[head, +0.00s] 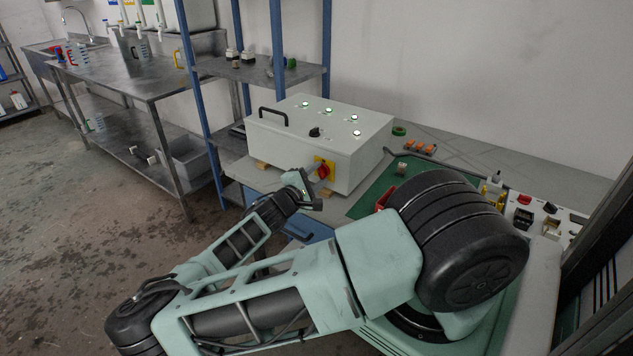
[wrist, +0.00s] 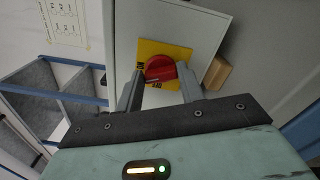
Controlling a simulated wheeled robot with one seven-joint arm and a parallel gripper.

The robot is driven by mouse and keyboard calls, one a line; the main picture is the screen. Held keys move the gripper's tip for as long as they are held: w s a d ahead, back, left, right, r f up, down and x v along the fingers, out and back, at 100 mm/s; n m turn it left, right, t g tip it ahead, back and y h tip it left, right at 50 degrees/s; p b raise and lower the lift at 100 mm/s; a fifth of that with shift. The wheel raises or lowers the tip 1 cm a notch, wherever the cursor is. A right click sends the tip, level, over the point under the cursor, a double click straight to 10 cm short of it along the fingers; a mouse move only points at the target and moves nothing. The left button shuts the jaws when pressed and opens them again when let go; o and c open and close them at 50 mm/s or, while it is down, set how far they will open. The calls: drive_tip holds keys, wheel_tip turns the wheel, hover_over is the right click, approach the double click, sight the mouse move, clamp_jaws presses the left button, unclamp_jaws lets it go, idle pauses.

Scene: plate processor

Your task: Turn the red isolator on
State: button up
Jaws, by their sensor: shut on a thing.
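The red isolator (head: 323,171) is a round red knob on a yellow square plate, on the front side of a white control box (head: 290,150). In the wrist view the red isolator (wrist: 160,69) lies between the tips of my two grey fingers. My gripper (head: 311,175) reaches it from the left in the head view, and the wrist view shows my gripper (wrist: 158,82) shut on the knob. The fingers hide parts of the knob's sides. A marking on the plate is partly visible but too small to read.
The box has several lit buttons (head: 330,110), a black knob (head: 314,132) and a black handle (head: 273,114). It stands on wooden blocks (wrist: 217,72) on a bench. Blue shelf posts (head: 276,50) rise behind it. A green mat (head: 375,195) lies to its right.

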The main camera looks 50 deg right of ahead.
drive_tip(key=m+b, duration=0.1)
drive_tip(key=m, duration=0.1)
drive_tip(key=m+b, duration=0.2)
drive_tip(key=shift+s+f+m, duration=0.1)
drive_tip(key=shift+f+m, duration=0.1)
drive_tip(key=shift+m, duration=0.2)
drive_tip(key=shift+b, duration=0.3)
drive_tip(key=o, duration=1)
drive_tip(key=shift+a, duration=0.1)
drive_tip(key=shift+a, duration=0.35)
drive_tip(key=s+a+b, duration=0.1)
drive_tip(key=a+b, duration=0.2)
drive_tip(key=a, duration=1.3)
drive_tip(key=shift+s+a, duration=0.2)
drive_tip(key=shift+a, duration=0.05)
